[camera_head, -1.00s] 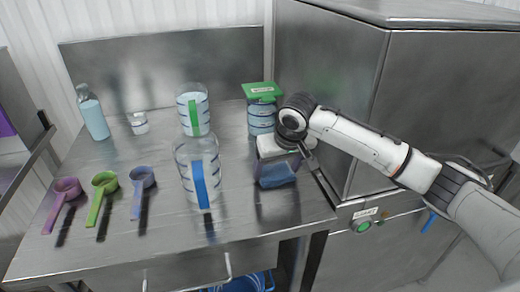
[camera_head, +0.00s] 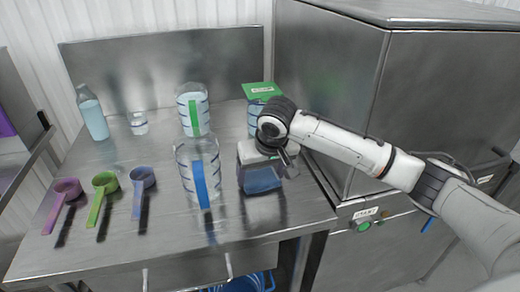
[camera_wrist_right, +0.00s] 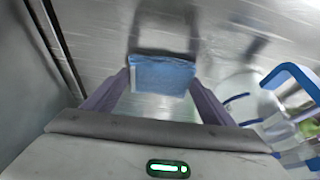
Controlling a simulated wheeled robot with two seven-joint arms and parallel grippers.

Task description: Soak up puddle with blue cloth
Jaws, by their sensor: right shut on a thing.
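My right gripper (camera_head: 263,172) is shut on the blue cloth (camera_head: 260,181), low over the steel table (camera_head: 110,250) or touching it; I cannot tell which. In the right wrist view the cloth (camera_wrist_right: 162,74) shows as a flat blue block between my two purple fingers. The cloth is just right of a clear jug with a blue stripe (camera_head: 199,175). I cannot pick out the puddle among the shine and reflections on the steel. My left gripper is not in view.
A green-lidded container (camera_head: 262,88) stands behind my right gripper. A green-striped jug (camera_head: 193,110), a small jar (camera_head: 138,123) and a bottle (camera_head: 92,112) stand further left. Purple (camera_head: 66,190), green (camera_head: 104,184) and blue (camera_head: 142,179) scoops lie left. A steel cabinet (camera_head: 440,95) bounds the right.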

